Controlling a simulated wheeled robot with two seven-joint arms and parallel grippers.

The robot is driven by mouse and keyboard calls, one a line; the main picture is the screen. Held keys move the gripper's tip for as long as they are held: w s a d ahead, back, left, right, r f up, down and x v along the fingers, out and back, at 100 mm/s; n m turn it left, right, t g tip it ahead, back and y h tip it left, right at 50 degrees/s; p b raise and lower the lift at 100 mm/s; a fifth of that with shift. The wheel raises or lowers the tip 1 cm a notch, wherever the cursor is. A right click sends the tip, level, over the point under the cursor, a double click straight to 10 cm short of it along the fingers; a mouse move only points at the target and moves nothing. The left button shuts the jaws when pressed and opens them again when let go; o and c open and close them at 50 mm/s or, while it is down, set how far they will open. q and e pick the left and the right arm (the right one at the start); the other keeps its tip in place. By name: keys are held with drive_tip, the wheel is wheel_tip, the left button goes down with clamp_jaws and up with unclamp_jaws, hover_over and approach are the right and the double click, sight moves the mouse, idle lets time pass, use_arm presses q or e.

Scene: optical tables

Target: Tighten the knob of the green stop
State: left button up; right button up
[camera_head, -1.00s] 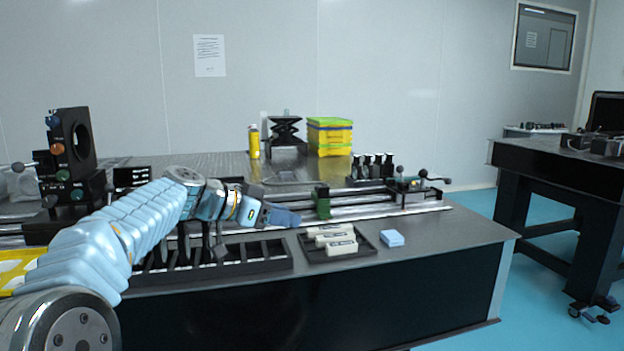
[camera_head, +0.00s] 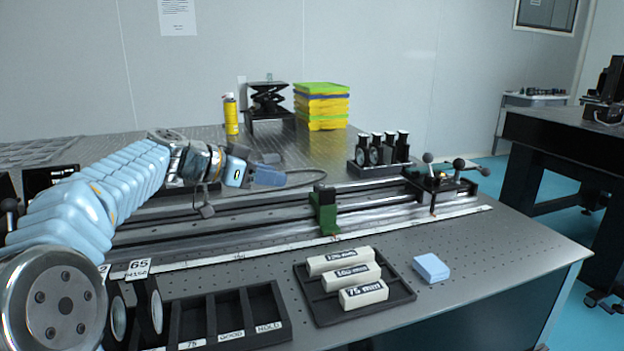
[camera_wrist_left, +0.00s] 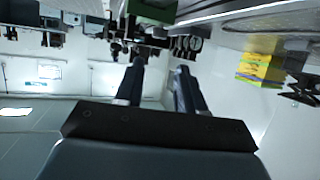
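The green stop (camera_head: 325,210) stands upright on the long metal rail (camera_head: 380,205), right of the middle of the rail. It has a dark top, and I cannot make out its knob clearly. My left gripper (camera_head: 280,178) is in the air to the left of the stop and higher in the picture, apart from it. In the left wrist view its two dark fingers (camera_wrist_left: 160,68) are spread with nothing between them. A green block, apparently the stop (camera_wrist_left: 153,10), shows at the top edge there, beyond the fingers. My right gripper is not in view.
A black tray (camera_head: 400,296) with white labelled blocks lies in front of the rail, with a light blue block (camera_head: 431,268) beside it. A slotted black rack (camera_head: 284,325) is at front left. Lens holders (camera_head: 382,150) and a lever clamp (camera_head: 440,182) stand to the right.

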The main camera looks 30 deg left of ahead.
sight(318, 185)
use_arm(q)
drive_tip(key=p+x, duration=0.2)
drive_tip(key=x, duration=1)
drive_tip(key=shift+w+f+p, duration=0.1)
drive_tip(key=shift+w+p, duration=0.05)
drive_tip(key=shift+p, duration=0.2)
drive_tip(key=shift+c, duration=0.3)
